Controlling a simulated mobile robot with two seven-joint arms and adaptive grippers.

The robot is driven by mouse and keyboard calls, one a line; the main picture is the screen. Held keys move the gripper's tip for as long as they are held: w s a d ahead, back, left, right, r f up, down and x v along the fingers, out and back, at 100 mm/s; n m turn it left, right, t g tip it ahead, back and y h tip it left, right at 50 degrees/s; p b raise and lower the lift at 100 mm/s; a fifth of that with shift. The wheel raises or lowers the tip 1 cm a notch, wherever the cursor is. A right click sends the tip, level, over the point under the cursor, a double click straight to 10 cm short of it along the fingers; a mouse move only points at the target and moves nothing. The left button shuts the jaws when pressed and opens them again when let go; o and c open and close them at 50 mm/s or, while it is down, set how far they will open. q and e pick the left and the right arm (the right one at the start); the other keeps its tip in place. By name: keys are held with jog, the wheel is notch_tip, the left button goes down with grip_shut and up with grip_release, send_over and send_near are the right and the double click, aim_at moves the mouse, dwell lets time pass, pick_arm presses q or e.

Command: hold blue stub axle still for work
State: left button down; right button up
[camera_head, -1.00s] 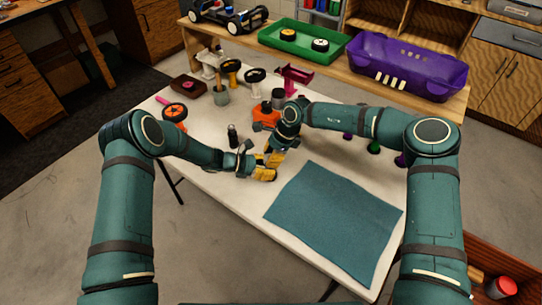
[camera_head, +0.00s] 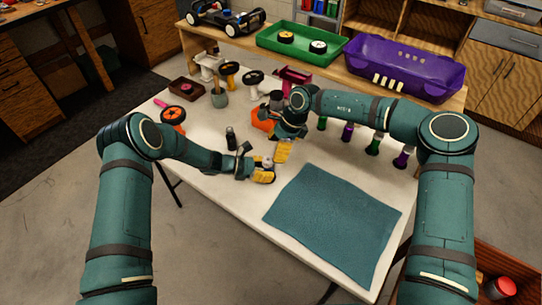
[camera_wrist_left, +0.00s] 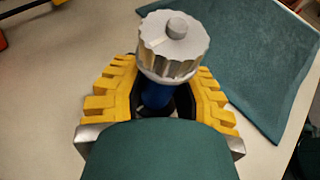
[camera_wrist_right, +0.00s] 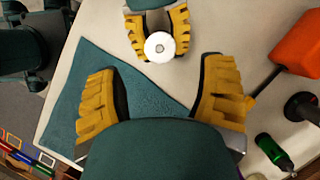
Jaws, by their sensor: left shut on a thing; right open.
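My left gripper (camera_head: 264,171) is shut on the blue stub axle (camera_wrist_left: 157,97). In the left wrist view, the blue shaft stands between the yellow fingers, with a ribbed silver-grey nut (camera_wrist_left: 173,46) on top and a small grey tip above it. The lower shaft is hidden by the fingers and wrist. In the right wrist view, the nut's round top (camera_wrist_right: 159,46) shows between the left fingers. My right gripper (camera_head: 282,151) is open and empty, apart from the left gripper, just behind and to the right of it in the head view.
A teal mat (camera_head: 335,222) lies on the white table to the right. A dark bottle (camera_head: 231,138) stands left of the grippers, and an orange block (camera_head: 263,119) behind. A green tray (camera_head: 262,42) and purple car body (camera_head: 400,68) sit on the shelf.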

jog(key=v, duration=0.6)
jog(key=shift+r, duration=0.25)
jog(key=shift+d, duration=0.1)
pick_arm(q)
jog(key=c, duration=0.7)
grip_release()
jog(key=v, duration=1.2)
